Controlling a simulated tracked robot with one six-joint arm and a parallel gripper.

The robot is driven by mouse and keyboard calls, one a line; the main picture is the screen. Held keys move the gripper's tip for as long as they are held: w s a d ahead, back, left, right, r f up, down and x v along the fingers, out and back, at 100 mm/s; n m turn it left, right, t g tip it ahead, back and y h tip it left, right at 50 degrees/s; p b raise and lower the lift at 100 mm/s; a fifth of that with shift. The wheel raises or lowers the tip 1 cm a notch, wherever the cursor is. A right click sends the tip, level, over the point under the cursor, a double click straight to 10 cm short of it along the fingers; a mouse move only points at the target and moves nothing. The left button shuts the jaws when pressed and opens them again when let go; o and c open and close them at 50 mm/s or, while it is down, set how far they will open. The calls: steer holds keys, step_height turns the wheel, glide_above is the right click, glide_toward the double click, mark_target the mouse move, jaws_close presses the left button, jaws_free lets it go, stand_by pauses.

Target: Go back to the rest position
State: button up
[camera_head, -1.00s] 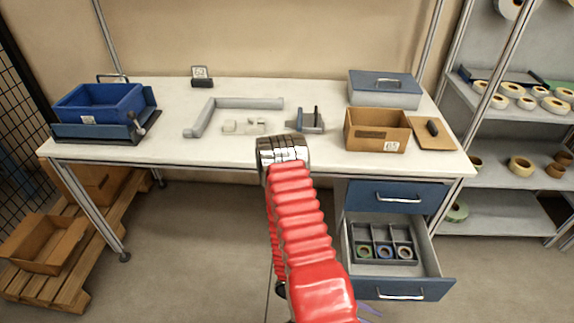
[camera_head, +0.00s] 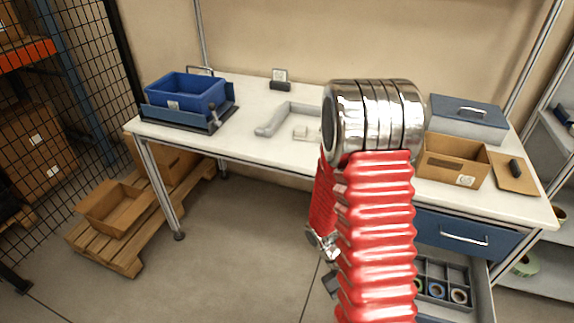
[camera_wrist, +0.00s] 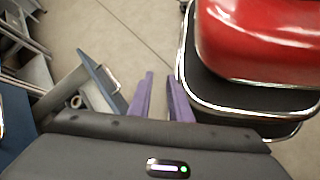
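My gripper (camera_wrist: 161,95) shows in the wrist view with its two purple fingers apart. Bare floor shows between them, and they hold nothing. In the head view my red ribbed arm with its silver joint rises in front of the workbench, and I cannot make out the fingers there. The wrist view looks down beside my own red and black body. The open drawer (camera_wrist: 92,98) with a tape reel (camera_wrist: 75,101) in it lies to the left of the fingers, apart from them.
The workbench (camera_head: 262,142) carries a blue bin (camera_head: 183,98), a cardboard box (camera_head: 440,168) and a grey-blue case (camera_head: 470,122). The drawer with tape reels (camera_head: 458,296) stands open at lower right. A pallet (camera_head: 130,245) and mesh fence (camera_head: 70,110) are left. Floor left of my arm is clear.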

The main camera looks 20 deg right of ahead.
steer(key=w+a+r+t+y, duration=0.1)
steer(key=w+a+r+t, duration=0.35)
steer(key=r, duration=0.25)
steer(key=w+a+r+t+y, duration=0.1)
steer(key=w+a+r+t, duration=0.4)
steer(key=r, duration=0.3)
steer(key=a+r+t+y, duration=0.1)
steer(key=a+r+t, duration=0.4)
steer(key=r, duration=1)
steer(key=a, duration=0.2)
steer(key=shift+a+n, duration=0.4)
